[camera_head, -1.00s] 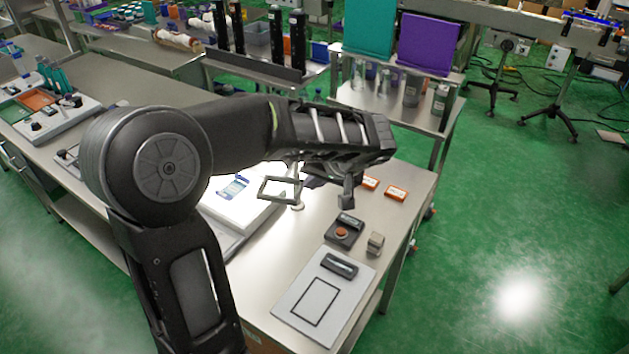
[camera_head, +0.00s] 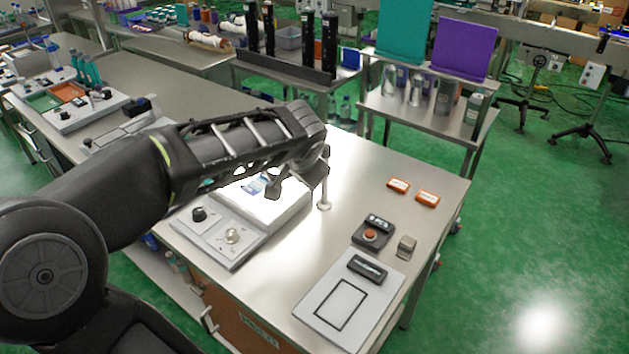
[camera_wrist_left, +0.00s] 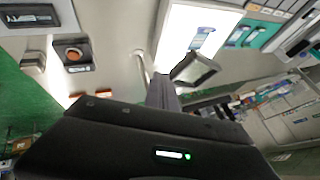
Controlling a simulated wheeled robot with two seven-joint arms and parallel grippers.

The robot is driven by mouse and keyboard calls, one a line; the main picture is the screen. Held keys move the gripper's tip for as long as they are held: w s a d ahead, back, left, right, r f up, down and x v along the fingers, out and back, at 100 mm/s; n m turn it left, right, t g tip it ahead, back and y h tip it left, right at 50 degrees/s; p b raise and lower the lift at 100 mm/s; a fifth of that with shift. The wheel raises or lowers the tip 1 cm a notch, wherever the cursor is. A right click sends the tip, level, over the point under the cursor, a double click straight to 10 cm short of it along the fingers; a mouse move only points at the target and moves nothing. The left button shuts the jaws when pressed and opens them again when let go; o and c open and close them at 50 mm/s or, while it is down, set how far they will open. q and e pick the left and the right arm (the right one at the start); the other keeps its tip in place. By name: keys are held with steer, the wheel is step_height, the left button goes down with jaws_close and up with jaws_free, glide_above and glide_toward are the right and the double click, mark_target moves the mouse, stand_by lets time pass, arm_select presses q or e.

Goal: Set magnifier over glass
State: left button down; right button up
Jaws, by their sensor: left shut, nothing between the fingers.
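The magnifier (camera_wrist_left: 194,72) is a dark rectangular frame near the top of a thin post (camera_head: 325,188). A brightly lit white panel (camera_head: 285,208) lies beside the post and carries a blue-and-white piece (camera_head: 254,186), also in the left wrist view (camera_wrist_left: 204,36). I cannot tell which part is the glass. My right gripper is not in view.
A control box with knobs (camera_head: 222,236) adjoins the lit panel. On the right stand a red-button box (camera_head: 371,234), a small metal block (camera_head: 406,245), orange-edged boxes (camera_head: 427,198) and a pale board with a black outline (camera_head: 345,305). Bare bench lies between.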

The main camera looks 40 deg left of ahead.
arm_select(q)
steer(key=shift+m+t+h, duration=0.3)
steer(key=shift+m+h, duration=0.1)
steer(key=shift+m, duration=0.4)
steer(key=a, duration=0.6)
steer(key=shift+a+b, duration=0.4)
steer(key=shift+w+a, duration=0.2)
steer(key=shift+a, duration=0.6)
steer(key=shift+a+r, duration=0.15)
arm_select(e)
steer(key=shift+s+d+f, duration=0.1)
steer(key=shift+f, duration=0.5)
